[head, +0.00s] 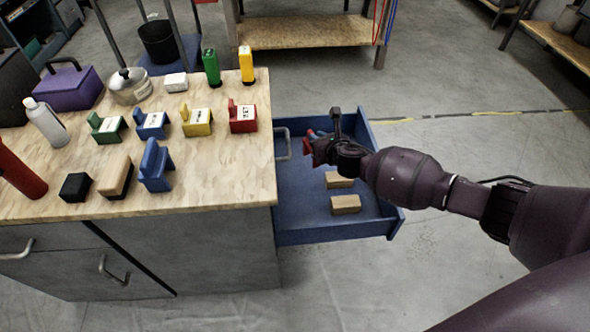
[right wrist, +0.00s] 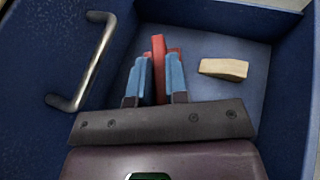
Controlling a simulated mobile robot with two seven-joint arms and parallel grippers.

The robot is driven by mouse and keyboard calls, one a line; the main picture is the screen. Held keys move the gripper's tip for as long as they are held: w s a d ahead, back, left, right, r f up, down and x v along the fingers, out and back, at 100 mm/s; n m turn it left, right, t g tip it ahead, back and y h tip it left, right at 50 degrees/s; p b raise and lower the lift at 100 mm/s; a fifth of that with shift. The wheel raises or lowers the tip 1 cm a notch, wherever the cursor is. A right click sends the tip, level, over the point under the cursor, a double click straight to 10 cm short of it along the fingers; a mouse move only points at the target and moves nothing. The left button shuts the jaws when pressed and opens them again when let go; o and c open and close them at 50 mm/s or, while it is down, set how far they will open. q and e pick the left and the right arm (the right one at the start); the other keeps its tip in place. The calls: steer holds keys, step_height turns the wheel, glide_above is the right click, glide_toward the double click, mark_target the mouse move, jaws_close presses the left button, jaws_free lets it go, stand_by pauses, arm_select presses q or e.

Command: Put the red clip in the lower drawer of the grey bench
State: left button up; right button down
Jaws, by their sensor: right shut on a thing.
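The red clip (right wrist: 158,68) is between the blue fingertips of my right gripper (right wrist: 160,75), which is shut on it. In the head view my right gripper (head: 317,140) is over the open blue drawer (head: 302,205), near the bench side, with a bit of red showing at its fingers. The drawer stands out from the right side of the grey bench (head: 220,255). I cannot tell whether the clip touches the drawer floor. My left gripper is not in view.
Two tan blocks (head: 345,204) lie in the drawer; one shows in the right wrist view (right wrist: 223,68). A metal handle (head: 283,143) is at the drawer's bench end. On the bench top are a red labelled holder (head: 242,116), a blue holder (head: 156,166) and a pot (head: 130,87).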

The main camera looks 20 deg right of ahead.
steer(key=f+b, duration=0.1)
steer(key=f, duration=0.2)
steer(key=f+b, duration=0.2)
steer(key=f, duration=0.2)
steer(key=f+b, duration=0.1)
steer(key=f, duration=0.3)
steer(key=shift+s+f+b, duration=0.2)
steer(key=shift+s+b, duration=0.1)
steer(key=shift+s, duration=0.05)
steer(key=a, duration=0.2)
steer(key=w+a+b, duration=0.1)
steer(key=a, duration=0.2)
steer(key=w+a, duration=0.1)
steer(key=a, duration=0.2)
steer(key=shift+w+f+b, duration=0.15)
steer(key=shift+w+b, duration=0.1)
steer(key=shift+b, duration=0.15)
steer(key=shift+w+d+r, duration=0.15)
steer(key=shift+r, duration=0.15)
steer(key=shift+f, duration=0.2)
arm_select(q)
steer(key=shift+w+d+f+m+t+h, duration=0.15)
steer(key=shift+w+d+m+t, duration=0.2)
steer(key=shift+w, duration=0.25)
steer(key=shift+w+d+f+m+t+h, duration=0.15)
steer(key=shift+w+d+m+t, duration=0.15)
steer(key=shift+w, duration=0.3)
arm_select(e)
steer(key=c, duration=1.1)
jaws_free()
